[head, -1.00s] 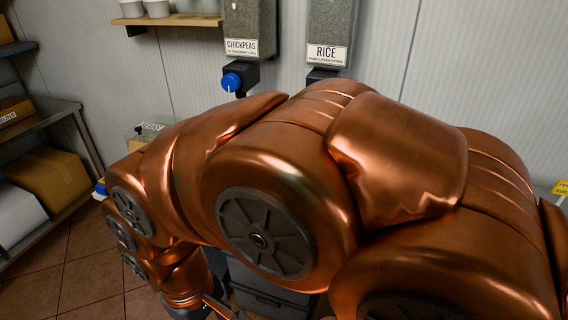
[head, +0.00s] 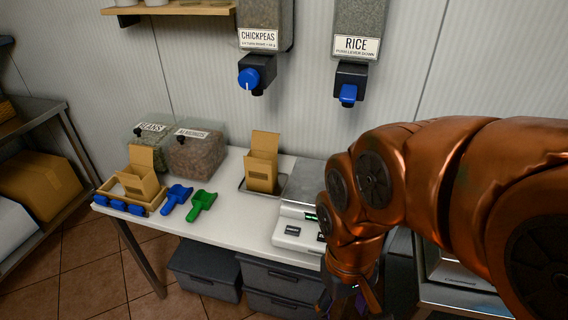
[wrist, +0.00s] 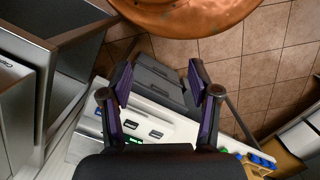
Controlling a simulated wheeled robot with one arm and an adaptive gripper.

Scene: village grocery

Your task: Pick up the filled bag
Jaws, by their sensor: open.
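One brown paper bag (head: 262,161) with an open top stands upright on a small metal tray (head: 246,188) below the chickpeas dispenser. Another brown bag (head: 140,180) stands in a shallow wooden holder (head: 160,201) at the table's left end. I cannot see inside either bag, so I cannot tell which is filled. My gripper (wrist: 160,78) is open and empty in the wrist view, with dark fingers apart. In the head view it hangs low at the table's front right, beside the scale and apart from both bags.
A white scale (head: 300,237) with a metal plate stands right of the bag on the tray. Blue (head: 176,198) and green (head: 201,205) scoops lie between the bags. Clear bins (head: 196,152) stand behind. Chickpeas (head: 257,75) and rice (head: 350,80) dispensers hang above. Dark drawers (head: 280,280) sit below.

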